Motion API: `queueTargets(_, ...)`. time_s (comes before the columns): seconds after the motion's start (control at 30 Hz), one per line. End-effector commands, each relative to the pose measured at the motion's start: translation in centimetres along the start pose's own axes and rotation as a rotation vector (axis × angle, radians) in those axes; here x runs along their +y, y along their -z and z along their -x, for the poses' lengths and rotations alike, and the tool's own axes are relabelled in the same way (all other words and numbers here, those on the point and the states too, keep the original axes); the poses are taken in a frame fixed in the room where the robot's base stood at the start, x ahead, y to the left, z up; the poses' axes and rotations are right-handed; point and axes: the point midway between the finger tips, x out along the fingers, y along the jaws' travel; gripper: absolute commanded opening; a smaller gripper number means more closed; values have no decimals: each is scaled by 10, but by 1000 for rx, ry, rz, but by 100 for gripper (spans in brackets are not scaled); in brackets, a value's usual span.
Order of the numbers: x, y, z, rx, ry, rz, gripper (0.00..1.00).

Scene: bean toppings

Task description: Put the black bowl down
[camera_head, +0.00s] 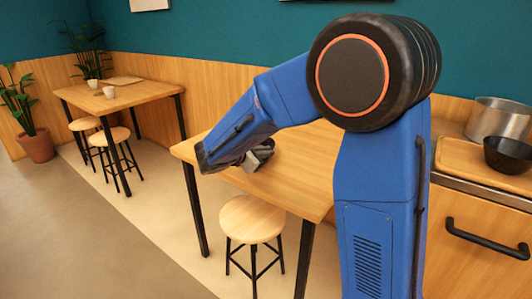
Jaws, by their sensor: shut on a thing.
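My gripper (258,156) is low over the near wooden table (300,184), close to its left part. It is shut on a dark bowl (267,144), of which only a small part shows behind the grey fingers. The bowl looks close to the tabletop, but I cannot tell whether it touches. Another black bowl (507,154) stands upright on a wooden board (468,156) on the counter at the right.
A metal pot (499,118) stands behind the board. A stool (252,219) is in front of the near table. A far table (133,97) at the left holds cups. The near table's visible top around the gripper looks clear.

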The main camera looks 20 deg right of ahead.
Motion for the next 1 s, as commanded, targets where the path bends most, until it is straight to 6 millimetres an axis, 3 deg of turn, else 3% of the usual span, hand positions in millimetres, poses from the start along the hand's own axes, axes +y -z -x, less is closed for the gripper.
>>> queueTargets(0.1,0,1,0,2,1,2,0)
queueTargets(0.13,-1,1,0,2,1,2,14)
queueTargets(0.2,0,1,0,2,1,2,27)
queueTargets(0.6,-2,4,1,2,0,3,27)
queueTargets(0.77,-1,4,23,3,-2,1,27)
queueTargets(1.0,3,4,69,3,-3,1,27)
